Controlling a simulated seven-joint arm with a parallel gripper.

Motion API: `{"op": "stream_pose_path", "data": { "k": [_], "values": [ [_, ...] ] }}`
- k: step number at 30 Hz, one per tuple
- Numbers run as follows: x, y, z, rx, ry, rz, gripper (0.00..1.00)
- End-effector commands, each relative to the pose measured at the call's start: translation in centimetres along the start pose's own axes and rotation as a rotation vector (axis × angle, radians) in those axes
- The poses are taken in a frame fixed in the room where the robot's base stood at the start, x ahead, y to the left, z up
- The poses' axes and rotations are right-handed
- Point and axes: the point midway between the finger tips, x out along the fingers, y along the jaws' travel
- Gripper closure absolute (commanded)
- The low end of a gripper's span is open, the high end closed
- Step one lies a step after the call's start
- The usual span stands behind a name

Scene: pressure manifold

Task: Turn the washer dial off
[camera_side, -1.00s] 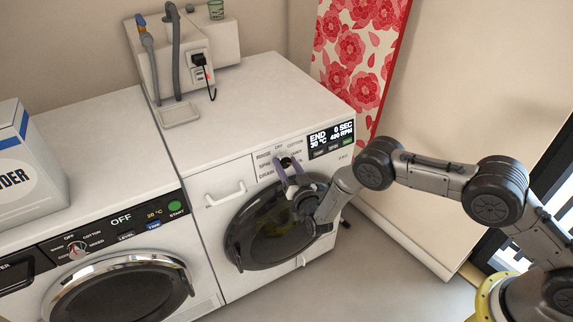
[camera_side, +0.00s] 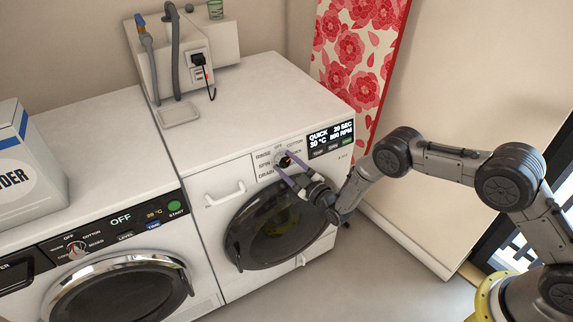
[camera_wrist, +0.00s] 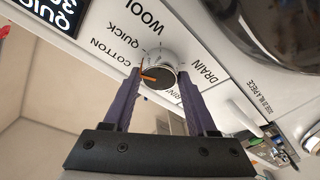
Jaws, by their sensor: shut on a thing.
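The washer dial (camera_side: 284,160) is a small round knob on the control panel of the right-hand machine, partly hidden by the fingers in the side view. In the wrist view the dial (camera_wrist: 159,77) has a dark face with an orange pointer, which points left toward the Cotton and Quick labels. The washer display (camera_side: 331,137) reads QUICK, 20 SEC, 30 °C and a spin speed. My gripper (camera_wrist: 158,73) is shut on the dial, one purple finger on each side. In the side view my gripper (camera_side: 281,168) reaches up from the lower right.
The left-hand machine (camera_side: 120,216) has its own dial (camera_side: 77,250) and an OFF display. A white handle (camera_side: 225,194) and the dark round door (camera_side: 280,225) lie below the washer's panel. A powder box (camera_side: 25,165) stands on the left machine.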

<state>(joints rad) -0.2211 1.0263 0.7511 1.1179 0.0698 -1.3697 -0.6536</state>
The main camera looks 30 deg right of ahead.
Motion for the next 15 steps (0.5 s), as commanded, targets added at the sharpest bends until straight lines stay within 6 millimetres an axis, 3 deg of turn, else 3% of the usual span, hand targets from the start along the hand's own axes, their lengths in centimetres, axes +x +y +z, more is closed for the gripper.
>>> {"op": "stream_pose_path", "data": {
  "k": [15],
  "values": [
    [-0.07,0.19,0.16,-0.466,0.022,-0.156,0.98]
  ]
}}
